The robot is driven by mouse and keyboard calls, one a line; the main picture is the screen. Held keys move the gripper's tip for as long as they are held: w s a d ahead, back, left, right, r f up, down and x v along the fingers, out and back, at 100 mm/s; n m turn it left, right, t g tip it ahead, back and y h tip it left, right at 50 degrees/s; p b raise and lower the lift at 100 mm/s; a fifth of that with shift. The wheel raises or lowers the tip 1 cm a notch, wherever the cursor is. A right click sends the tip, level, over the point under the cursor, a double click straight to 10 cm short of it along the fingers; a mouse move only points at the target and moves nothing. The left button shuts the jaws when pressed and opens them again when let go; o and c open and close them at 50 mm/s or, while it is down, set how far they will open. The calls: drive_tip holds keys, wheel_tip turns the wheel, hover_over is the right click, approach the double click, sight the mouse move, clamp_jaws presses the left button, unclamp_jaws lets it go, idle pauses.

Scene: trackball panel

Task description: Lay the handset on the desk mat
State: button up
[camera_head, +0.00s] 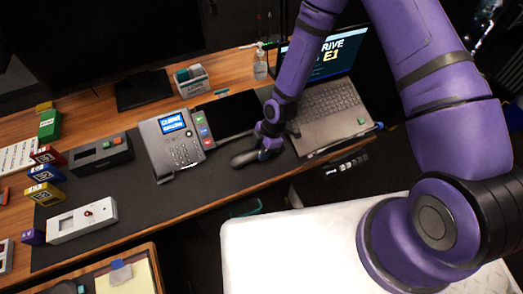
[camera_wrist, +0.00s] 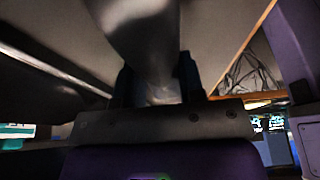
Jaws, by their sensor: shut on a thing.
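The handset (camera_head: 243,159) is dark grey and lies roughly level at the front right part of the desk mat, close to the mat's surface. I cannot tell if it touches. My gripper (camera_head: 268,148) is shut on its right end. In the wrist view the handset (camera_wrist: 143,35) runs up from between the two fingers of my gripper (camera_wrist: 158,82), large and blurred. The desk mat (camera_head: 130,203) is black and flat along the desk's front. The desk phone (camera_head: 172,143) with a lit blue screen stands on it, left of the handset.
An open laptop (camera_head: 328,115) is right of my gripper. A dark tablet-like pad (camera_head: 228,112) lies behind the handset. The mat in front of the phone is clear.

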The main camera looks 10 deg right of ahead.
drive_tip(key=shift+f, duration=0.3)
drive_tip(key=o, duration=1)
drive_tip(key=shift+f, duration=0.1)
